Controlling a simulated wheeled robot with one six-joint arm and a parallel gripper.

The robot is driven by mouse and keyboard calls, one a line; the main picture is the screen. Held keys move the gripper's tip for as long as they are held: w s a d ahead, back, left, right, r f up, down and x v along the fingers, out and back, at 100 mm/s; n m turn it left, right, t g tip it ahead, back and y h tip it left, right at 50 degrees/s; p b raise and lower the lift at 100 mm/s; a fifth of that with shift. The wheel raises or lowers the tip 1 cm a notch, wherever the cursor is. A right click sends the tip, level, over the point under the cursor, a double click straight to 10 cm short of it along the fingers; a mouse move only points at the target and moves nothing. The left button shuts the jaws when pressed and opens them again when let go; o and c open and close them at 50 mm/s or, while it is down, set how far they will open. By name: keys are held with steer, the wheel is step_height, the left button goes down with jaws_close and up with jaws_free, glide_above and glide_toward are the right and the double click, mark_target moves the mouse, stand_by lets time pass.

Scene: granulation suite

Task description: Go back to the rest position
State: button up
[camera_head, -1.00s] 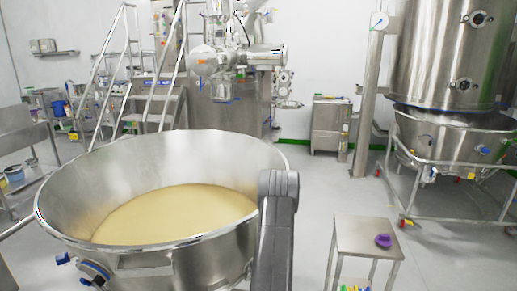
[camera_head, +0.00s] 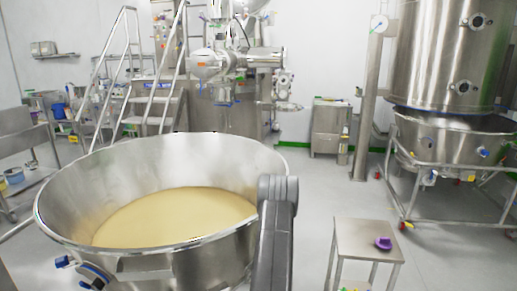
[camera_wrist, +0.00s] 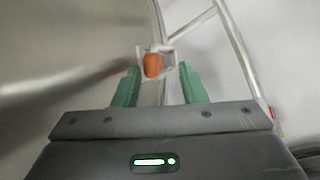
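In the wrist view my gripper (camera_wrist: 160,84) shows two green fingers set well apart, with nothing held between them. An orange rounded part (camera_wrist: 153,65) on a pale bracket shows beyond the fingertips, seemingly apart from them. A curved metal surface fills the left of that view. In the head view my dark grey arm stands upright in front of the right side of a large steel bowl (camera_head: 70,215). The bowl holds pale yellow powder (camera_head: 165,217). The gripper itself does not show in the head view.
A small steel table (camera_head: 355,235) with a purple object (camera_head: 383,243) stands right of my arm. A tall steel vessel on a wheeled frame (camera_head: 450,150) stands at right. Steps (camera_head: 150,90) and a machine (camera_head: 235,105) are behind the bowl. Floor between is clear.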

steer(key=x, duration=0.5)
steer(key=shift+w+a+f+p, duration=0.1)
steer(key=shift+p, duration=0.3)
steer(key=shift+f+b, duration=0.35)
steer(key=shift+b, duration=0.35)
steer(key=shift+r+b, duration=0.15)
steer(key=shift+b, duration=0.3)
steer(key=shift+s, duration=0.2)
